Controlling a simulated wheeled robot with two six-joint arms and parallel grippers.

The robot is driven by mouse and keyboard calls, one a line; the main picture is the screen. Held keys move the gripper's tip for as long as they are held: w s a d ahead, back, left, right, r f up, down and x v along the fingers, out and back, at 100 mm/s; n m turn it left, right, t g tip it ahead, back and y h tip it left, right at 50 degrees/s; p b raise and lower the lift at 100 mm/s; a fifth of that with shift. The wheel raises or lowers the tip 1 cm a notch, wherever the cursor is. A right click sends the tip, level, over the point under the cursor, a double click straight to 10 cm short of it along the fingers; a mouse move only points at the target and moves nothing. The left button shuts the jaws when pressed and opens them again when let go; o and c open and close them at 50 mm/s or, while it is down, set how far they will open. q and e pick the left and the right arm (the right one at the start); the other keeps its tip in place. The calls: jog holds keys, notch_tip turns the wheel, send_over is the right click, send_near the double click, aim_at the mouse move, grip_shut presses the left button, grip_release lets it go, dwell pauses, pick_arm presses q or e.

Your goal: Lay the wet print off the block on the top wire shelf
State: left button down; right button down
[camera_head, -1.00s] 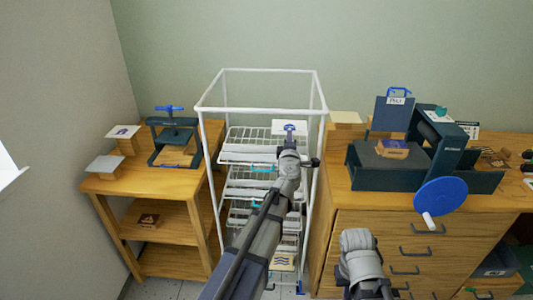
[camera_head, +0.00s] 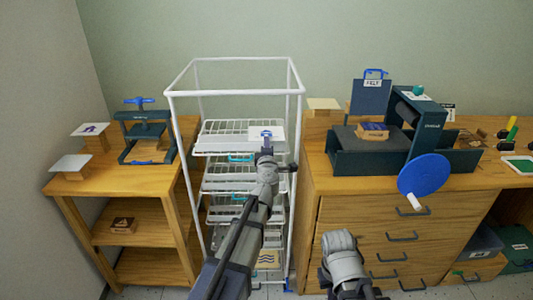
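A white print (camera_head: 278,132) with a blue motif is at the right part of the top wire shelf (camera_head: 220,143) of the white rack. I cannot tell whether it rests on the wires or is just above them. My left gripper (camera_head: 266,153) reaches in from the front, at the print's near edge; its fingers are too small and foreshortened to tell whether they are shut on it. A wooden block (camera_head: 372,133) sits on the dark press bed on the right cabinet. My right arm shows low in front of the cabinet, but its fingertips are not visible.
The rack's white posts (camera_head: 297,150) flank my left arm, with more wire shelves below. Left, a wooden stand (camera_head: 120,180) bears a small screw press (camera_head: 145,135) and two blocks with sheets (camera_head: 70,163) on top. A blue wheel (camera_head: 425,174) juts from the right press.

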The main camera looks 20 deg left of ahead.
pick_arm(q)
jog(key=shift+f+b, duration=0.45)
jog(key=shift+f, duration=0.45)
jog(key=shift+f, duration=0.15)
jog(key=c, duration=1.1)
grip_release()
jog(key=v, duration=1.2)
jog(key=shift+r, duration=0.25)
